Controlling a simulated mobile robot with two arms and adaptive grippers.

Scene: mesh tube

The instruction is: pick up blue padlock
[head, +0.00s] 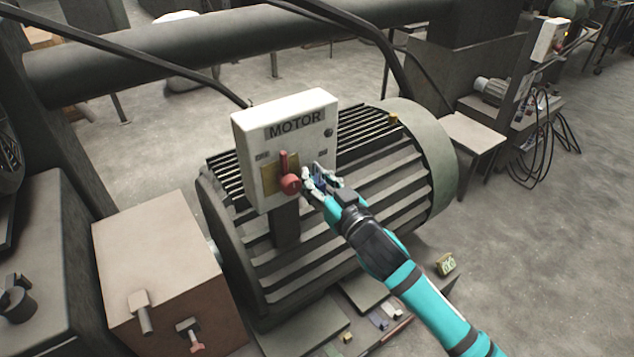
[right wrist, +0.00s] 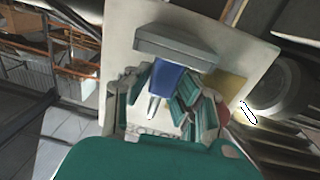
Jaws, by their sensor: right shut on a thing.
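The blue padlock (head: 319,184) is small and mostly hidden by my fingers in the head view. In the right wrist view the blue padlock (right wrist: 170,80) shows its blue body and part of a metal shackle between the fingers. My right gripper (head: 322,181) is shut on it, in front of the lower right of the white MOTOR switch box (head: 285,112). The same gripper (right wrist: 160,98) fills the middle of the wrist view. I cannot tell whether the padlock touches the box. My left gripper is out of view.
A red switch handle (head: 290,183) is just left of my right gripper. The big ribbed motor (head: 390,160) stands behind and below. A brown box (head: 160,260) with levers is at the left. Small items, including a yellow block (head: 446,264), lie low near my right arm.

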